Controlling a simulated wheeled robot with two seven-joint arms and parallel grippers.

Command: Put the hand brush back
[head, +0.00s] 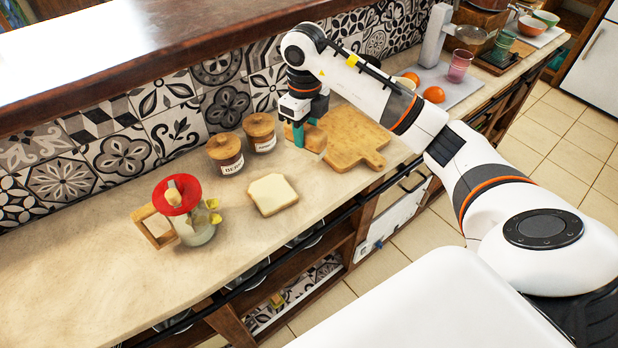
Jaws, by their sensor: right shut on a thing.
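My right gripper (299,136) reaches down to the counter at the back, its teal fingers shut on a small tan, block-like wooden thing (316,141). This may be the hand brush; its bristles do not show, and the gripper hides part of it. It is low, close to the cutting board (352,138); I cannot tell whether it touches the counter. No other thing in view is clearly a hand brush. My left gripper is not in view.
Two lidded jars (226,156) stand just left of the gripper. A bread slice (272,194) and a red-topped jug (178,196) are nearer the left. Oranges (434,94) and a pink glass (460,66) stand right. The counter's left front is clear.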

